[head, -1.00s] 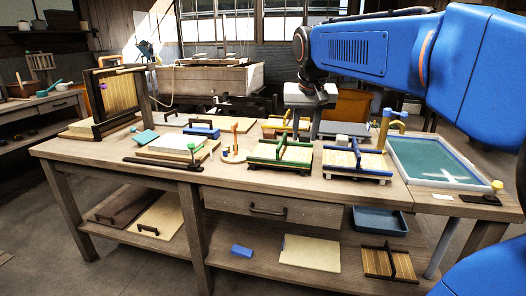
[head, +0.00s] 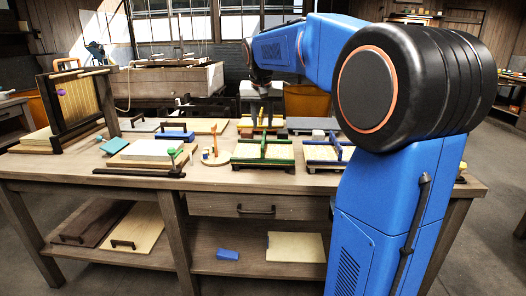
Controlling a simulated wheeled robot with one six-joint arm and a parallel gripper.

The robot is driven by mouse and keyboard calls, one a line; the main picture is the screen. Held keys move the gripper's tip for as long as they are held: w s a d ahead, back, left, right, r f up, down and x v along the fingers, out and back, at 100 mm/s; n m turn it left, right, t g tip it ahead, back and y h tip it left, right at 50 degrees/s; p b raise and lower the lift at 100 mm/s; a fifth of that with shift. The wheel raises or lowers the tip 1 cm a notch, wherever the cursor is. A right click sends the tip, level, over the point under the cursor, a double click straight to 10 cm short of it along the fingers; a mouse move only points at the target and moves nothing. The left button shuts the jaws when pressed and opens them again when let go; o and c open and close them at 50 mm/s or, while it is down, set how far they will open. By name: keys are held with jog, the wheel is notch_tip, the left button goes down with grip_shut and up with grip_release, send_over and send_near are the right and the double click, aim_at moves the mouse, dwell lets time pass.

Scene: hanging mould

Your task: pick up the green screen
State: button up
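The green screen (head: 263,160), a pale panel in a green frame with an upright bar across it, lies on the workbench near the middle of the front edge. My arm reaches in from the right. My gripper (head: 263,112) hangs behind and above the green screen, small and dark in the head view. Its fingers are too small and dark to tell whether they are open or shut. The green screen appears to rest flat on the bench.
A blue screen (head: 325,152) lies just right of the green one, partly behind my arm. A white-topped stack (head: 152,150) lies further left.

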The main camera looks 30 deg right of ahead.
aim_at(264, 137)
jog(key=x, duration=0.4)
jog(key=shift+f, duration=0.2)
jog(key=shift+w+d+x, duration=0.15)
jog(key=shift+x, duration=1.2)
jog(key=shift+w+d+x, duration=0.1)
jog(key=shift+x, duration=1.3)
jog(key=shift+r, duration=0.2)
jog(key=shift+c, duration=0.3)
grip_shut()
